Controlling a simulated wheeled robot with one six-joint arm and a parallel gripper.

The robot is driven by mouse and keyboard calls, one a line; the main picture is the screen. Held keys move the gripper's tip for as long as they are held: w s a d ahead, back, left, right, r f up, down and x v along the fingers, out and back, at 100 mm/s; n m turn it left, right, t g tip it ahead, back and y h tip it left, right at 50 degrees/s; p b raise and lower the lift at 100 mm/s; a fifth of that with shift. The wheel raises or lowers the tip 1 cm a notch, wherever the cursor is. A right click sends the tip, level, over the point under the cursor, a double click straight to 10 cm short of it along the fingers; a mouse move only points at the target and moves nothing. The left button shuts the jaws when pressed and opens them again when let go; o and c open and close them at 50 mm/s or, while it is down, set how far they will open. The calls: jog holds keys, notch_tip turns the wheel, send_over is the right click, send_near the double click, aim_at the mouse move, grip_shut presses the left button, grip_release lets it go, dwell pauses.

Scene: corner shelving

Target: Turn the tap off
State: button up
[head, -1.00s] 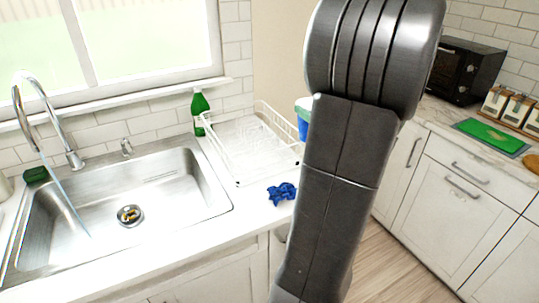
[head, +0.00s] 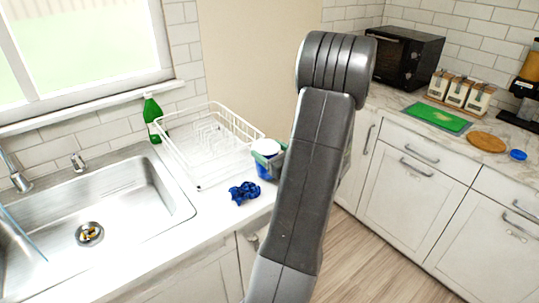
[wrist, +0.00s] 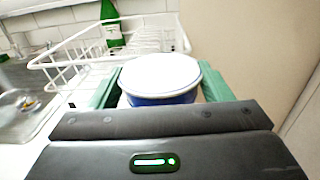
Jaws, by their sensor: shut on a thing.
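The chrome tap (head: 15,172) is at the left edge of the head view, with only its base and part of its neck in sight. A small metal fitting (head: 78,162) stands to its right. A stream of water (head: 22,236) runs into the steel sink (head: 150,190). My gripper (head: 268,158) is shut on a blue tub with a white lid (head: 265,172), right of the dish rack. In the wrist view the tub (wrist: 160,78) sits upright between my green fingers. Whether the tub touches the counter is unclear.
A white wire dish rack (head: 200,179) stands between sink and tub, with a green bottle (head: 152,117) behind it. A crumpled blue cloth (head: 244,192) lies on the counter's front. A black microwave (head: 405,57) and a green board (head: 443,117) are on the right counter.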

jog(key=shift+f, duration=0.75)
jog(key=shift+f, duration=0.1)
jog(key=shift+f, duration=0.15)
jog(key=o, duration=1.2)
